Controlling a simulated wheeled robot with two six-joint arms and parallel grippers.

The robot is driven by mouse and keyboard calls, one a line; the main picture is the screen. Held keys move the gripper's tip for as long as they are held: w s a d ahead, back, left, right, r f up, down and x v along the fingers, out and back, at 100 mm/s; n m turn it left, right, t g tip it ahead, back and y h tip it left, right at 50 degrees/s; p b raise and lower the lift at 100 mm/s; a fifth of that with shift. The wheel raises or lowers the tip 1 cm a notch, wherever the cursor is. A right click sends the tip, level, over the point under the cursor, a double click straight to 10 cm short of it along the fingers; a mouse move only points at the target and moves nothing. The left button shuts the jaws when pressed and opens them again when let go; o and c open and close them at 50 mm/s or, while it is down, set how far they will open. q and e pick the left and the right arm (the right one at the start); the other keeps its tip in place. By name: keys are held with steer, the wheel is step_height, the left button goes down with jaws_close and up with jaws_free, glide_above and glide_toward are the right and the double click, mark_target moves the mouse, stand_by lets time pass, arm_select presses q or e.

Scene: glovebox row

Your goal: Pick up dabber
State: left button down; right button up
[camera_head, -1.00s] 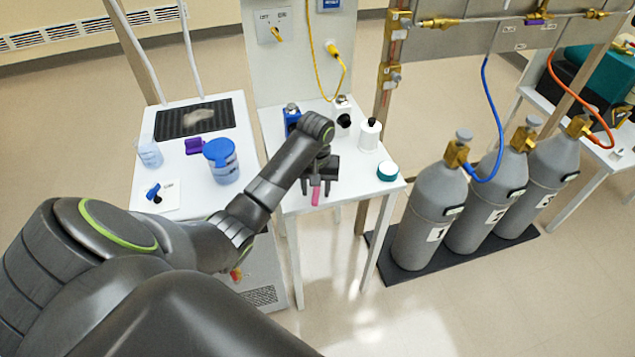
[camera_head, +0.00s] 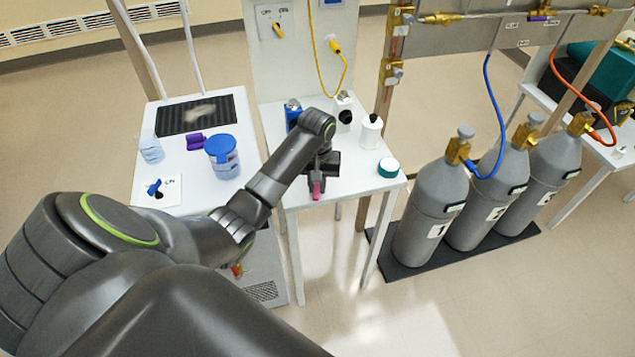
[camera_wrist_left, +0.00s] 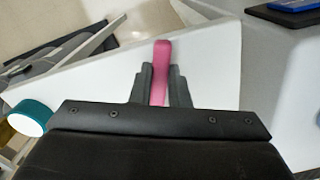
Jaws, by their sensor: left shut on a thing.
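The dabber is a slim pink stick (camera_head: 316,189). It also shows in the left wrist view (camera_wrist_left: 162,58), where it stands out beyond the fingertips. My left gripper (camera_head: 318,180) is at the front edge of the small white table. In the left wrist view, the left gripper (camera_wrist_left: 160,88) has both fingers closed against the sides of the dabber. Part of the dabber is hidden between the fingers. I cannot tell whether the dabber touches the table. My right gripper does not show.
The small white table (camera_head: 366,181) carries a teal-lidded jar (camera_head: 388,168), a white bottle (camera_head: 371,132) and a blue bottle (camera_head: 292,116). A blue-lidded tub (camera_head: 222,157) stands on the left white bench. Grey gas cylinders (camera_head: 430,215) stand to the right.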

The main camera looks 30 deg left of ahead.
mark_target(317, 187)
arm_select(q)
step_height(317, 187, up, 6)
steer(key=shift+f+p, duration=0.15)
steer(key=shift+p, duration=0.2)
step_height(317, 187, up, 2)
steer(key=shift+r+p, duration=0.15)
steer(key=shift+p, duration=0.9)
steer(key=shift+r+p, duration=0.75)
steer(key=shift+p, duration=0.05)
